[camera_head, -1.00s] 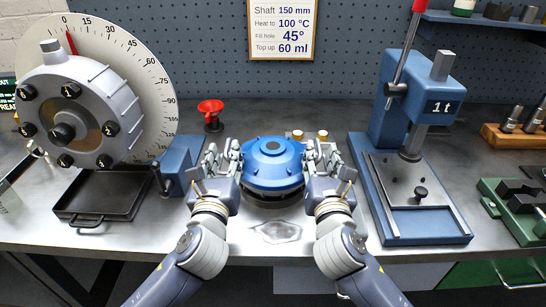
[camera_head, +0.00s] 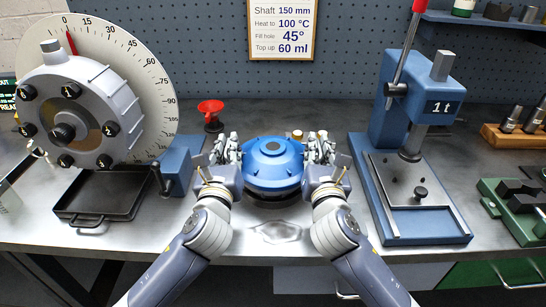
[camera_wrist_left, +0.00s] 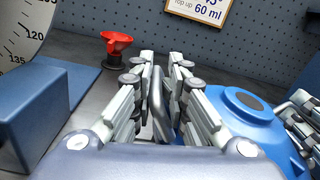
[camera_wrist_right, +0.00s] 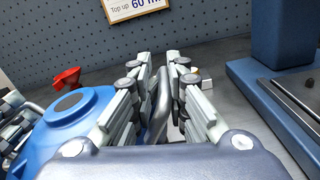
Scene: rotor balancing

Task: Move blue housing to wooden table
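The blue housing (camera_head: 272,162), a rounded body with a dark centre on top, rests on the grey metal bench between my two grippers. My left gripper (camera_head: 226,140) is at its left side and my right gripper (camera_head: 319,140) at its right side. In the left wrist view a grey upright bar (camera_wrist_left: 158,100), apparently a handle of the housing, stands between the narrowly spaced fingers. A similar bar (camera_wrist_right: 163,100) stands between the right fingers. I cannot tell if the fingers press on the bars. No wooden table is recognisable.
A blue press (camera_head: 416,195) stands to the right and a rotor with a dial (camera_head: 62,110) to the left, above a black tray (camera_head: 98,205). A red funnel (camera_head: 210,107) is behind the left gripper. A clear puddle-like patch (camera_head: 278,231) lies in front of the housing.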

